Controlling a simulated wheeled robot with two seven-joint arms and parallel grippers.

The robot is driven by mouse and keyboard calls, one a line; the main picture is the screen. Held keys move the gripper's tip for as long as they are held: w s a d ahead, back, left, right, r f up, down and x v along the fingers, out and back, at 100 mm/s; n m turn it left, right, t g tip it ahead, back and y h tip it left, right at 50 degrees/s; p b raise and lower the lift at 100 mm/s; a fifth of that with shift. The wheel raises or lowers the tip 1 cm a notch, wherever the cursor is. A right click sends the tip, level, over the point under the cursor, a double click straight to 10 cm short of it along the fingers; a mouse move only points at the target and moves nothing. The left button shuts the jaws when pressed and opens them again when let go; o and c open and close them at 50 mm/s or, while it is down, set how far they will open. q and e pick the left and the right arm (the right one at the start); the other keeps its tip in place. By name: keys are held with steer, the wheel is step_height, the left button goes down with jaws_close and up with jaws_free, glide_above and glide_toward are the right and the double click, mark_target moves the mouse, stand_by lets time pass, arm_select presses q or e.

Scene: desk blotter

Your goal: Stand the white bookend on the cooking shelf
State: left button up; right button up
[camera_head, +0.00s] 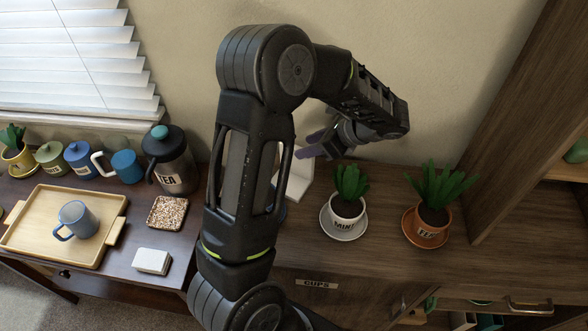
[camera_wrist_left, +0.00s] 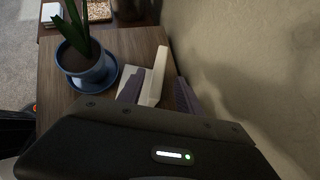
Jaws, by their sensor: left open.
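The white bookend (camera_head: 298,182) stands on the brown cabinet top near the wall, partly hidden behind my left arm in the head view. In the left wrist view the bookend (camera_wrist_left: 153,82) has its upright plate between the two fingers of my left gripper (camera_wrist_left: 158,92), and its base plate lies toward the blue pot. My left gripper (camera_head: 318,146) is open, with its fingers either side of the upright; contact cannot be told. The right gripper is not in view. A shelf (camera_head: 568,172) shows in the tall wooden unit at the right; no cooking label is visible on it.
White (camera_head: 347,217) and terracotta (camera_head: 428,226) potted plants stand to the right on the cabinet top. A blue potted plant (camera_wrist_left: 86,62) stands close to the bookend. A tea canister (camera_head: 172,160), wooden tray (camera_head: 30,240) and white box (camera_head: 152,261) are on the left desk.

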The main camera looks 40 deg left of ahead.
arm_select(q)
steer(key=shift+p+x, duration=0.65)
steer(key=shift+x, duration=1.95)
steer(key=shift+s+d+f, duration=0.1)
jaws_close()
